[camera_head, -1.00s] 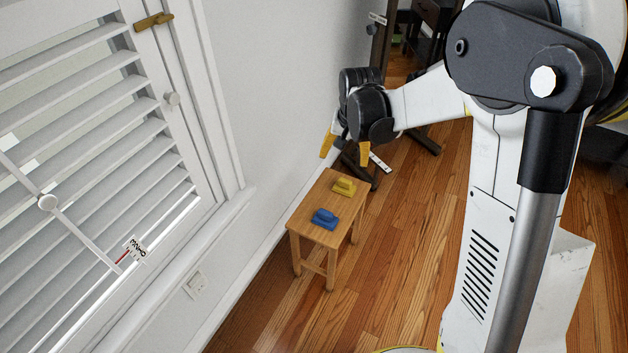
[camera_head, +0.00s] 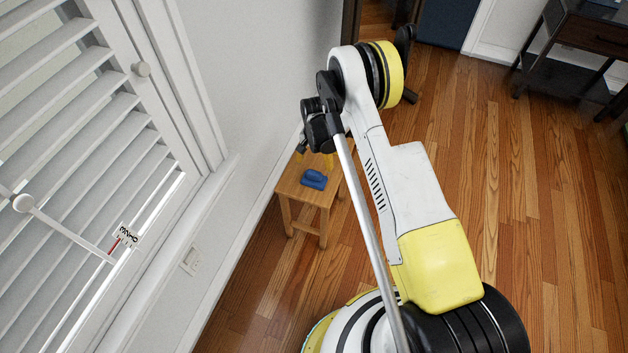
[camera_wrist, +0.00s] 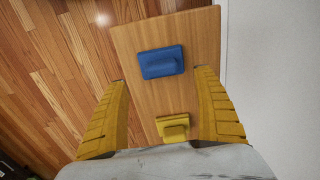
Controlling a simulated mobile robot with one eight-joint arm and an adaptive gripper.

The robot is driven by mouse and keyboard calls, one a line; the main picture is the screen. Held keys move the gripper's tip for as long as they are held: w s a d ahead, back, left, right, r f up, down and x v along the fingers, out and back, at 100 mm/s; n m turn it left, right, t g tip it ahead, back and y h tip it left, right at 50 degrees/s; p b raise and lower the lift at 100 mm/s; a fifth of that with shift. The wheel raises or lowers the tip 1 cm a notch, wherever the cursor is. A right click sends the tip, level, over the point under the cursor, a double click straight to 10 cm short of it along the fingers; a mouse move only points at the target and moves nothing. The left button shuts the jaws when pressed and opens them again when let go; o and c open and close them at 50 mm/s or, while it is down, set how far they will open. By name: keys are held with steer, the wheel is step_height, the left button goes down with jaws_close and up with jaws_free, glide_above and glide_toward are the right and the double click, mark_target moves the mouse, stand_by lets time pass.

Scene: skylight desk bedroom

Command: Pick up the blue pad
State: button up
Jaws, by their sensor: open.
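The blue pad (camera_head: 314,179) has a raised grip on top and lies on a small wooden stool (camera_head: 292,186). In the wrist view the blue pad (camera_wrist: 161,62) lies on the wooden top (camera_wrist: 195,35), ahead of my fingertips and between their lines. My gripper (camera_wrist: 160,82) is open and empty, with its two yellow fingers spread over the stool. In the head view my gripper (camera_head: 314,160) is above the stool, just behind the pad. A similar yellow pad (camera_wrist: 173,127) lies on the stool between my fingers, nearer my palm; in the head view it is hidden.
A white wall (camera_head: 262,85) with a shuttered window (camera_head: 75,140) runs close along the stool's left side. Wooden floor (camera_head: 480,190) is open to the right. A dark desk (camera_head: 580,50) stands at the far right.

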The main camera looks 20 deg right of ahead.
mark_target(314, 172)
step_height(314, 172, down, 6)
steer(key=b, duration=0.3)
steer(key=shift+w+f, duration=0.15)
steer(key=shift+f, duration=0.1)
steer(key=shift+r, duration=0.1)
steer(key=c, duration=1.3)
